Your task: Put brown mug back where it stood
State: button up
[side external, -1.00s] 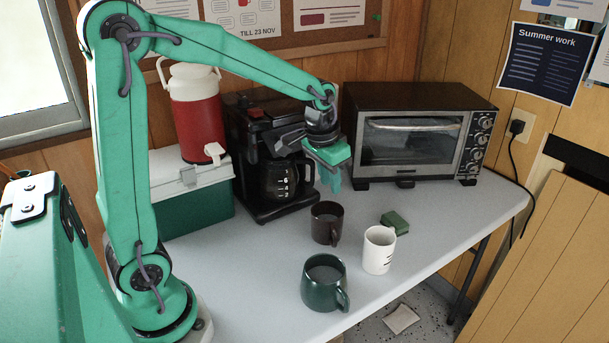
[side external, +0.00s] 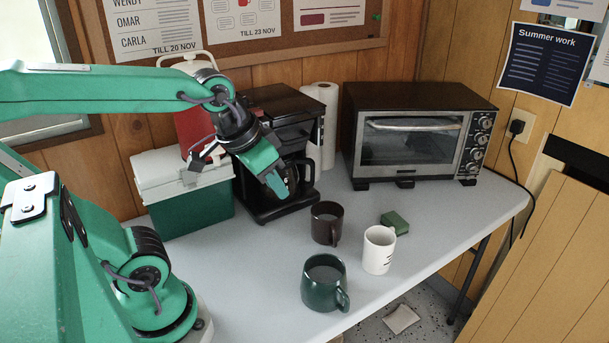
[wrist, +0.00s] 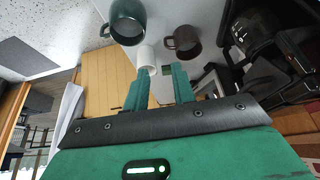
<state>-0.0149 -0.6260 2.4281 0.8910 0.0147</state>
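The brown mug (side external: 325,221) stands upright on the grey table, in front of the coffee maker and behind the dark green mug (side external: 323,280). A white mug (side external: 378,249) stands to its right. In the wrist view the brown mug (wrist: 186,42) shows beyond the fingers, with the green mug (wrist: 125,22) and white mug (wrist: 147,60) to its left. My gripper (side external: 277,186) hangs in front of the coffee maker, above and to the left of the brown mug, apart from it. In the wrist view its two fingers (wrist: 158,82) are spread with nothing between them.
A coffee maker (side external: 277,107) with a glass carafe is close behind my gripper. A green-and-white cooler (side external: 190,206) is to its left, a toaster oven (side external: 420,100) to its right. A green sponge (side external: 395,222) lies behind the white mug. The table's right part is clear.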

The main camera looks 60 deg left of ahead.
jog(key=shift+s+d+f, duration=0.1)
jog(key=shift+s, duration=0.55)
jog(key=shift+s+d+f, duration=0.1)
jog(key=shift+s, duration=0.5)
dwell(0.4)
